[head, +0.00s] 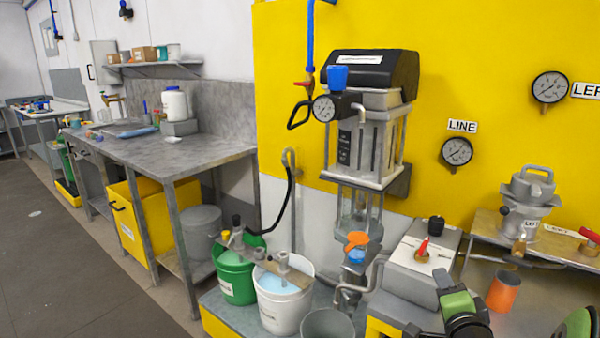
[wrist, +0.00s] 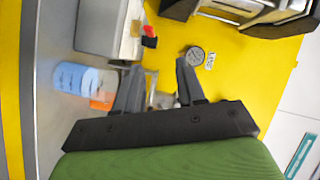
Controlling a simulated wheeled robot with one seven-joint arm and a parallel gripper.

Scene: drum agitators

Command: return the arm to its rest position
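My gripper (wrist: 158,80) shows in the wrist view with its two dark fingers spread apart. I see nothing held between them. Beyond the fingers are a yellow wall (wrist: 235,90) and a gauge (wrist: 195,56) with a small label beside it. In the head view, green and black parts of my arm (head: 462,308) show at the lower right, in front of the bench with the agitator equipment. I cannot make out the fingers in the head view.
A grey control box with a red lever (head: 422,248) stands close behind my arm. An orange cup (head: 503,292) is just right of it. White (head: 285,300) and green (head: 236,275) buckets stand to the left. Open floor (head: 70,270) lies at far left.

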